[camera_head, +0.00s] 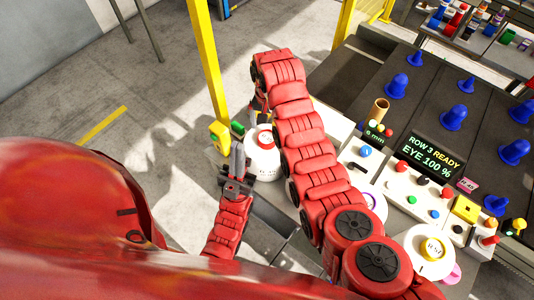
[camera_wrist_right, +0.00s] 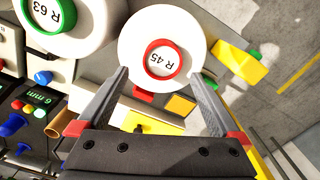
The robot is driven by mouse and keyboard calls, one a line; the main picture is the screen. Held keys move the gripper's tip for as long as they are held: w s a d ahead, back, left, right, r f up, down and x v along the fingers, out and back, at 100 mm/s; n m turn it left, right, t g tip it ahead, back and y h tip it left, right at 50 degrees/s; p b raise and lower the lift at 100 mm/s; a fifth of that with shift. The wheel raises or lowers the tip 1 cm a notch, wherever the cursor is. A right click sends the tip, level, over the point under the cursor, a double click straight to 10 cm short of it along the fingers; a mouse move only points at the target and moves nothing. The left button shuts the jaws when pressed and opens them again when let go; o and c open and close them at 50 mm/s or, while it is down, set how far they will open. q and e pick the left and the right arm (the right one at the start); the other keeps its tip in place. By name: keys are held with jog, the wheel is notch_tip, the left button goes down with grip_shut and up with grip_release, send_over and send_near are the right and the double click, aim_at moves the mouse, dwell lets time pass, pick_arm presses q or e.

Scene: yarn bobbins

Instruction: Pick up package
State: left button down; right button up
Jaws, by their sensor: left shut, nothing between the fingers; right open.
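A white yarn package (camera_head: 265,163) with a red core ring stands beside the machine in the head view, partly covered by my right arm. In the right wrist view the white package marked R 45 (camera_wrist_right: 133,42) lies ahead of my right gripper (camera_wrist_right: 160,76), whose two fingers are open and spread around its near side. I cannot tell whether they touch it. In the head view the right gripper (camera_head: 261,104) is mostly hidden by its own arm. My left gripper (camera_head: 238,154) is shut and empty, just left of the white package.
Another white package with a green ring, R 63 (camera_wrist_right: 88,27), is close by in the wrist view. A yellow-ringed package (camera_head: 430,262) sits at lower right. A yellow post (camera_head: 208,65) rises behind the grippers. Floor at left is clear.

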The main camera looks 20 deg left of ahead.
aim_at(267, 137)
jog(key=shift+s+f+p, duration=0.1)
jog(key=shift+f+p, duration=0.2)
jog(key=shift+p, duration=0.25)
jog(key=f+p, duration=0.1)
jog(key=f, duration=0.2)
jog(key=shift+a+p, duration=0.2)
jog(key=shift+p, duration=0.15)
jog(key=shift+f, duration=0.85)
grip_shut()
